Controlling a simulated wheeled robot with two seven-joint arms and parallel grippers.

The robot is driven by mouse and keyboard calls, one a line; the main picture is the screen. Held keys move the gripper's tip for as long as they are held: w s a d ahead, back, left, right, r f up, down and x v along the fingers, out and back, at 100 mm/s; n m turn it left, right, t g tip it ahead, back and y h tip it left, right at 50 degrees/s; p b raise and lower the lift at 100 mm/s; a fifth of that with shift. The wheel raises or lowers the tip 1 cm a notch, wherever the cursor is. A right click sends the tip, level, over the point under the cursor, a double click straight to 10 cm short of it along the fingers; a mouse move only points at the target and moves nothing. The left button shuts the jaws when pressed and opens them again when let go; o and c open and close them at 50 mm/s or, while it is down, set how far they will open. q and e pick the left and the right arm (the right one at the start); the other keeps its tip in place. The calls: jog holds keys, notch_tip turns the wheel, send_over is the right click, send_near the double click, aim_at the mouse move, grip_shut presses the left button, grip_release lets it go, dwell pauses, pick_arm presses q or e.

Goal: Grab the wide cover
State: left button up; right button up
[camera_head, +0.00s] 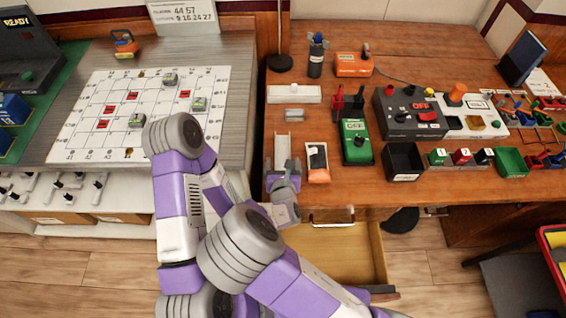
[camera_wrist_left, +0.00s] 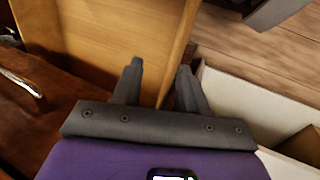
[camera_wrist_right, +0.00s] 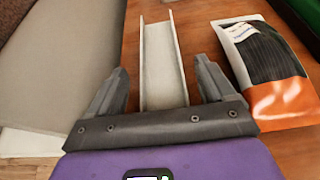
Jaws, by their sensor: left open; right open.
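A pale channel-shaped cover (camera_head: 283,143) lies lengthwise on the wooden desk near its front edge. In the right wrist view the cover (camera_wrist_right: 164,62) has raised side walls, and its near end lies between the fingers. My right gripper (camera_wrist_right: 163,95) is open and empty, with a finger to either side of that end; contact cannot be told. A longer white piece (camera_head: 294,94) and a short grey piece (camera_head: 294,115) lie farther back; I cannot tell which of these is called wide. My left gripper (camera_wrist_left: 158,85) is open and empty in the left wrist view, near wooden drawer panels.
An orange-and-black packet (camera_head: 317,163) lies close to the right of the cover. A green meter (camera_head: 357,142) and a black bin (camera_head: 404,161) stand farther right. An open drawer (camera_head: 375,252) juts out below the desk. A gridded board (camera_head: 75,145) lies left.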

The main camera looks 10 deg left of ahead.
jog(key=shift+x, duration=0.85)
jog(key=shift+s, duration=0.1)
jog(key=shift+c, duration=0.5)
jog(key=c, duration=1)
